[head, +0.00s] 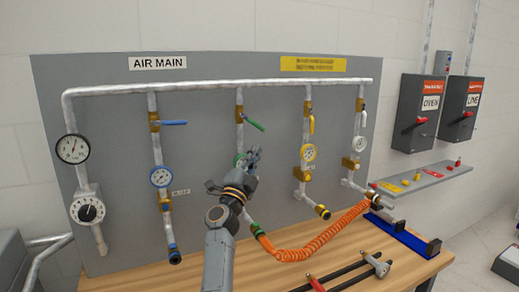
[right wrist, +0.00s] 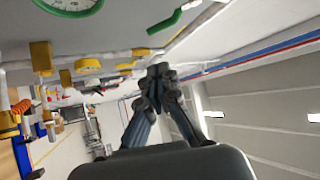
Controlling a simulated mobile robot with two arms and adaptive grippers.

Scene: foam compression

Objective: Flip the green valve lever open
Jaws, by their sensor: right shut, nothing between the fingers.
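The green valve lever (head: 254,125) is on the second drop pipe from the left on the grey panel. It points right and slants down from its brass valve (head: 239,116). It also shows at the top of the right wrist view (right wrist: 168,22). My right gripper (head: 255,153) is shut and empty, just below the lever and apart from it in the head view. Its closed fingertips show in the right wrist view (right wrist: 158,72). The gripper and wrist partly hide the green gauge (head: 240,159). My left gripper is not in view.
An orange coiled hose (head: 318,243) runs low across the front. The wooden bench (head: 150,277) lies below.

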